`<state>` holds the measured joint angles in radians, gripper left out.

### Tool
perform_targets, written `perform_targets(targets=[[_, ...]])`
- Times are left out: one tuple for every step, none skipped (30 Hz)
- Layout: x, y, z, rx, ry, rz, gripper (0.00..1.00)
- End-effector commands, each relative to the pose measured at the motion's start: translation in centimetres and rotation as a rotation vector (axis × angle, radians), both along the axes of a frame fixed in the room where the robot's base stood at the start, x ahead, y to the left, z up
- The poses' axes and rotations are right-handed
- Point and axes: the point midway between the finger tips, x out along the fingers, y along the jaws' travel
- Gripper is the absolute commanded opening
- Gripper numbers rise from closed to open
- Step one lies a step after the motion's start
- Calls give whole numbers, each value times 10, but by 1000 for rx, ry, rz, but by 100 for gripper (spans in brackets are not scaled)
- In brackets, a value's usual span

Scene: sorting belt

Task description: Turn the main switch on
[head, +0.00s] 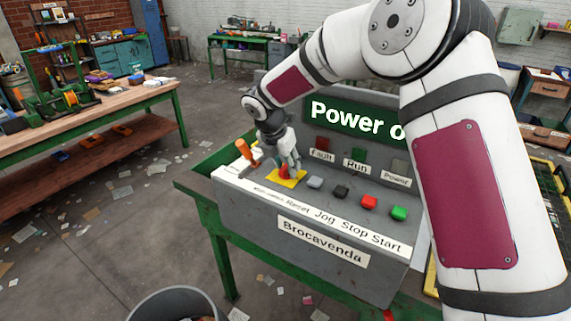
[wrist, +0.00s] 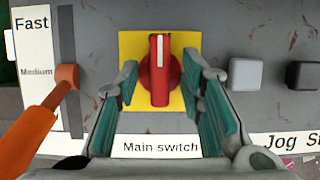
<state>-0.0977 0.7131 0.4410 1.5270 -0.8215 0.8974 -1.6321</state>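The main switch (wrist: 160,72) is a red rotary knob with a white line on a yellow plate (wrist: 188,44). Its handle stands vertical in the wrist view, above the label "Main switch" (wrist: 161,147). My gripper (wrist: 168,92) is open, with one teal-padded finger on each side of the knob and gaps between pads and handle. In the head view, my gripper (head: 288,165) is over the yellow plate (head: 297,180) and partly hides the red knob (head: 284,172). The green display (head: 350,125) reads "Power o", the rest hidden by my arm.
An orange lever (wrist: 45,105) stands close left of my gripper, beside a speed scale. Grey (head: 315,182), black (head: 340,191), red (head: 369,201) and green (head: 399,213) buttons line the console to the right. A workbench (head: 90,115) stands at far left.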

Motion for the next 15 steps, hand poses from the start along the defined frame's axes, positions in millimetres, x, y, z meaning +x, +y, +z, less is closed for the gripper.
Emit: perform_targets(targets=[[0,0,0,0,0,0,35],[0,0,0,0,0,0,35],[0,0,0,0,0,0,28],[0,0,0,0,0,0,21],[0,0,0,0,0,0,15],[0,0,0,1,-1,0,6],[0,1,0,2,-1,1,0],[0,1,1,2,-1,1,0],[0,1,0,2,-1,1,0],[0,1,0,2,-1,1,0],[0,1,0,2,-1,1,0],[0,1,0,2,-1,1,0],[0,1,0,1,-1,0,0],[0,1,0,1,-1,0,0],[0,0,0,1,-1,-1,0]])
